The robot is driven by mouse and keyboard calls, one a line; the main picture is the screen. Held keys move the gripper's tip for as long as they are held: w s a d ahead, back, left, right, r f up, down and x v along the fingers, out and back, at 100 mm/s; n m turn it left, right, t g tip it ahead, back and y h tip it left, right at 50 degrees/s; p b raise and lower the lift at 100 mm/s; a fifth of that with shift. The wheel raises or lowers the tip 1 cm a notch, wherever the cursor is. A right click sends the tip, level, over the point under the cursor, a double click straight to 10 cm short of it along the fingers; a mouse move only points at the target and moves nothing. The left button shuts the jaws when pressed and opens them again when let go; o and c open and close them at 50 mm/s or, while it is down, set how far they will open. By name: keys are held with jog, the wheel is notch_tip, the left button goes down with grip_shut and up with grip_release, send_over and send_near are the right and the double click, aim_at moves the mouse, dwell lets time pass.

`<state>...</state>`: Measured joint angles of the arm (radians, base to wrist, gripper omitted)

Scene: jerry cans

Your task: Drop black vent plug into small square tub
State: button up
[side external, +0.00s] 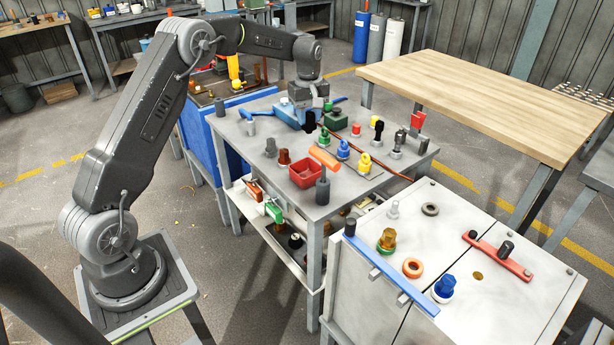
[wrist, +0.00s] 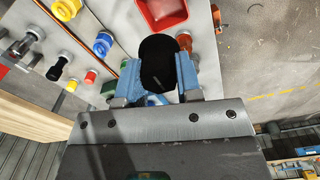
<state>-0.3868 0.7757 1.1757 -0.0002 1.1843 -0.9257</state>
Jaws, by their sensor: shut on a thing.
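My gripper (side external: 310,112) is shut on the black vent plug (side external: 310,123) and holds it over the grey table. In the wrist view the dark, rounded plug (wrist: 158,58) sits between the two blue finger pads of my gripper (wrist: 158,74). The small square tub (side external: 305,183) is red and stands near the left front of the table, apart from the plug. The tub also shows at the top of the wrist view (wrist: 160,22), just beyond the plug. The plug's underside is hidden.
Several yellow, blue, red and black fittings stand right of the plug, including a blue-capped one (side external: 343,151). An orange cylinder (side external: 324,158) lies beside the tub. A brown fitting (side external: 284,158) and a dark upright fitting (side external: 322,187) stand close to the tub.

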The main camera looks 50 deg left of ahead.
notch_tip(320, 180, down, 10)
jog(key=shift+d+f, duration=0.15)
jog(key=shift+d, duration=0.05)
dwell(0.5)
jog(key=o, duration=1.1)
notch_tip(320, 180, up, 13)
jog(key=shift+r, duration=0.45)
